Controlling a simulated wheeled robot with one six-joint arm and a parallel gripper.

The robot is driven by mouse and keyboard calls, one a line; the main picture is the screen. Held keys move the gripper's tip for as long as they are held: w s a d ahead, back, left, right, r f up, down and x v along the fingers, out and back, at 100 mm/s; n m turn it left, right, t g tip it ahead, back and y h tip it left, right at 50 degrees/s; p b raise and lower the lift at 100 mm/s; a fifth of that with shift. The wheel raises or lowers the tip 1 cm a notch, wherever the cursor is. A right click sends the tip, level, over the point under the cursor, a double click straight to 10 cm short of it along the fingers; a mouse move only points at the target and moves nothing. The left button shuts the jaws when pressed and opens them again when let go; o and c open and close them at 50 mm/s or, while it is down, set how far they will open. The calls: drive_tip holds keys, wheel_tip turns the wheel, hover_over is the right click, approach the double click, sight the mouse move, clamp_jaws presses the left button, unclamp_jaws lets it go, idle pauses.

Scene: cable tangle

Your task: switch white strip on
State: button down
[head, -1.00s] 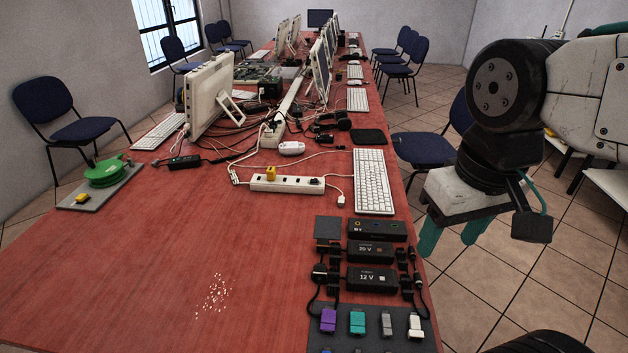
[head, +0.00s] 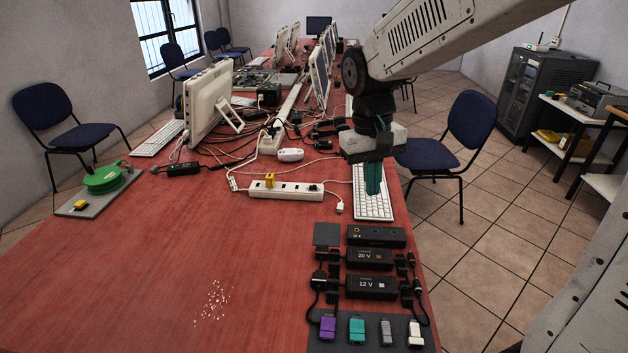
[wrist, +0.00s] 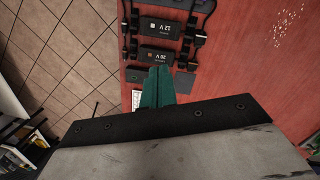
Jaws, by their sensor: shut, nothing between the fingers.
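The white power strip (head: 286,190) lies on the red table, left of the white keyboard. A yellow plug (head: 270,180) stands near its left end and a small dark part (head: 312,187) shows at its right end. I cannot tell the switch's state from here. My gripper (head: 373,190) is shut and empty, its teal fingers pointing down over the keyboard (head: 371,205), to the right of the strip. In the wrist view the shut teal fingers (wrist: 158,88) show, and the strip is not in sight.
A white mouse-like item (head: 290,154) and tangled cables lie behind the strip. A green reel (head: 104,179) sits at left. The front-left tabletop is mostly clear.

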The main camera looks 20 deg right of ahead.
drive_tip(key=w+a+f+m+t, duration=0.1)
drive_tip(key=w+f, duration=0.3)
drive_tip(key=w, duration=0.5)
drive_tip(key=w+a+f+h, duration=0.1)
drive_tip(key=w+f, duration=0.3)
drive_tip(key=w, duration=0.5)
drive_tip(key=w+a+f+m+t, duration=0.1)
drive_tip(key=w+f, duration=0.3)
drive_tip(key=w, duration=0.5)
wheel_tip(320, 180, up, 2)
drive_tip(key=r+m+t, duration=0.1)
drive_tip(key=m+t, duration=0.1)
hover_over(315, 185)
drive_tip(key=s+a, duration=0.3)
drive_tip(key=shift+s+d+f, duration=0.1)
drive_tip(key=shift+s+f, duration=0.1)
drive_tip(key=shift+f, duration=0.05)
drive_tip(key=x, duration=0.9)
drive_tip(key=s+x, duration=0.1)
drive_tip(key=x, duration=0.3)
drive_tip(key=shift+f, duration=0.5)
drive_tip(key=shift+d, duration=0.1)
